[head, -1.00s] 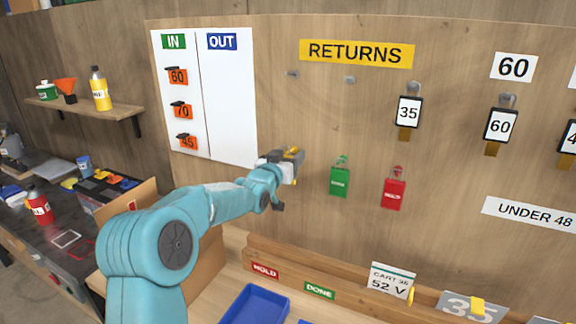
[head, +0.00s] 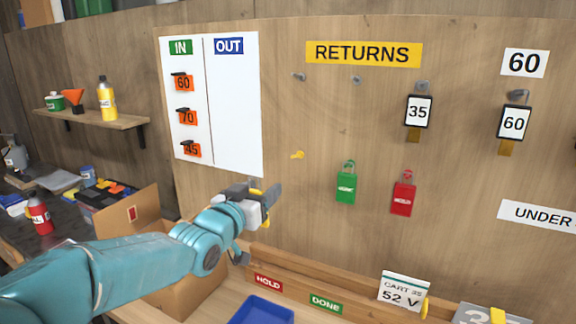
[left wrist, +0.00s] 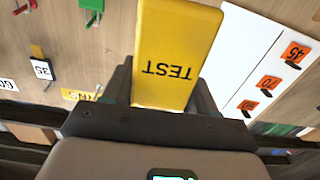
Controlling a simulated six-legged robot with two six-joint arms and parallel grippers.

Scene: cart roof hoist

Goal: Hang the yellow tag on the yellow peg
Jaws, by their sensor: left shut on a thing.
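The yellow tag (left wrist: 172,50), marked TEST, is between the fingers of my left gripper (left wrist: 168,85) in the left wrist view, its lettering upside down there. In the head view my left gripper (head: 262,193) is shut on the tag, and only slivers of yellow show beside the fingers. The yellow peg (head: 297,155) sticks out of the wooden board, bare, above and to the right of the gripper and apart from it. The tag's hole cannot be seen. My right gripper is not in view.
A green tag (head: 346,187) and a red tag (head: 403,197) hang on pegs right of the yellow peg. The white IN/OUT panel (head: 232,110) is to its left. A wooden ledge (head: 300,278) and blue tray (head: 262,310) lie below.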

